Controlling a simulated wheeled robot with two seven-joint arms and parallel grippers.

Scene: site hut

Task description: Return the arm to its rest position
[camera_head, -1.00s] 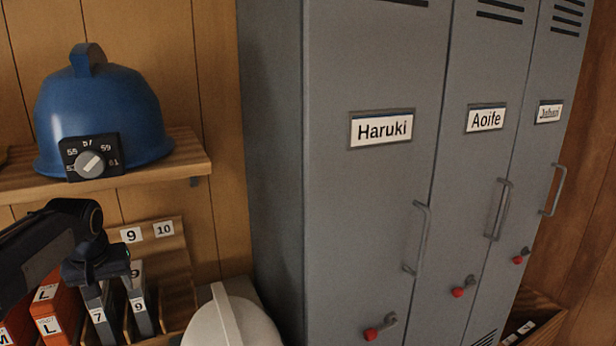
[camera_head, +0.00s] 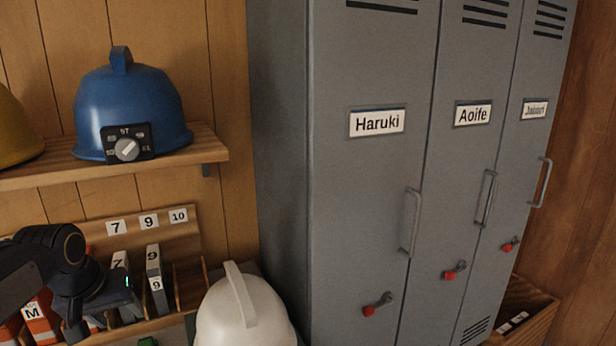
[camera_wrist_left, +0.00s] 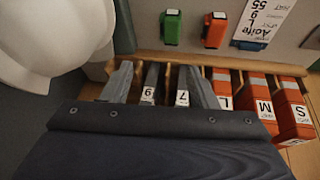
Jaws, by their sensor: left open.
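My left arm comes in from the left in the head view. Its left gripper (camera_head: 104,300) is low at the left, in front of the slotted wooden rack (camera_head: 186,245). In the left wrist view, two grey fingers stand apart above the dark gripper body, so the left gripper (camera_wrist_left: 157,70) is open. Grey packs marked 9 (camera_wrist_left: 149,88) and 7 (camera_wrist_left: 182,92) show between the fingers, in rack slots. Nothing is seen gripped. The gripper hides part of the rack in the head view. My right gripper is not in view.
A white helmet (camera_head: 242,312) is right of the rack. A blue helmet (camera_head: 130,100) with a dial sits on the shelf (camera_head: 200,152) above. Grey lockers (camera_head: 365,200) fill the right. Orange packs (camera_wrist_left: 290,112) stand in the rack. A wooden bin (camera_head: 530,305) is at lower right.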

